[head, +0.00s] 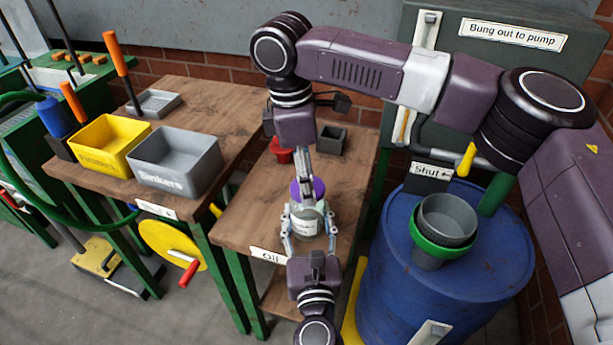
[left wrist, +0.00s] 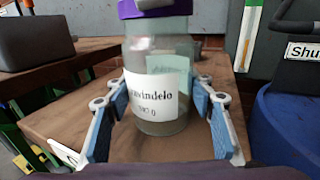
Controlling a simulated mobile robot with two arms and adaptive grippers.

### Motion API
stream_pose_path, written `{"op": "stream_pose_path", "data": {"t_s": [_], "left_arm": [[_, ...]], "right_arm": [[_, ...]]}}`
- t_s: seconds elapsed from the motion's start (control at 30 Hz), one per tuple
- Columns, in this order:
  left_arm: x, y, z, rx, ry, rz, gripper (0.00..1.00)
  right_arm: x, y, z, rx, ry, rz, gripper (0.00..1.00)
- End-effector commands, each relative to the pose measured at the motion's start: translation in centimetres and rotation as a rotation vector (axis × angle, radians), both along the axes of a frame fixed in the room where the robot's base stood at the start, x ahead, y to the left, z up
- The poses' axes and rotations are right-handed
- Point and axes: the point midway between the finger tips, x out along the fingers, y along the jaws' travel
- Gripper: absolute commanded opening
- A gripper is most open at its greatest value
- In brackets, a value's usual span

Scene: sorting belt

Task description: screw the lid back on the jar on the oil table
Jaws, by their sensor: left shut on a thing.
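The jar (head: 308,224) is clear with a white label and stands upright on the oil table (head: 240,225). In the left wrist view the jar (left wrist: 155,75) fills the middle, and its label reads partly "avindelo". The purple lid (head: 318,187) is on top of the jar; it also shows at the top edge of the left wrist view (left wrist: 185,8). I cannot tell how tightly it sits. My left gripper (head: 309,218) is shut on the jar, with blue-padded fingers on either side. My right gripper (head: 304,183) points down at the lid from above; its fingertip gap is unclear.
A red object (head: 282,155) and a dark grey bin (head: 331,140) stand behind the jar. The blue drum (head: 385,270) with stacked grey and green vessels (head: 445,225) is to the right. Yellow (head: 108,146) and grey (head: 177,160) bins stand on the left table.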

Motion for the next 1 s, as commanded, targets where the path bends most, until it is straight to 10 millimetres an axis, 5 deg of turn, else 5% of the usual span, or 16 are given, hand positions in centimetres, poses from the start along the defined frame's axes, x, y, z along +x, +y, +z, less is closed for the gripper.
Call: {"op": "stream_pose_path", "data": {"t_s": [0.47, 1.0], "left_arm": [[0.0, 0.01, -0.04, 0.0, 0.001, 0.0, 0.0], [-0.01, 0.02, -0.07, 0.0, 0.001, 0.0, 0.0]], "right_arm": [[-0.01, 0.02, -0.67, 0.001, 0.002, -0.057, 0.41], [0.13, -0.03, -0.72, 0.003, 0.005, -1.064, 0.41]]}}
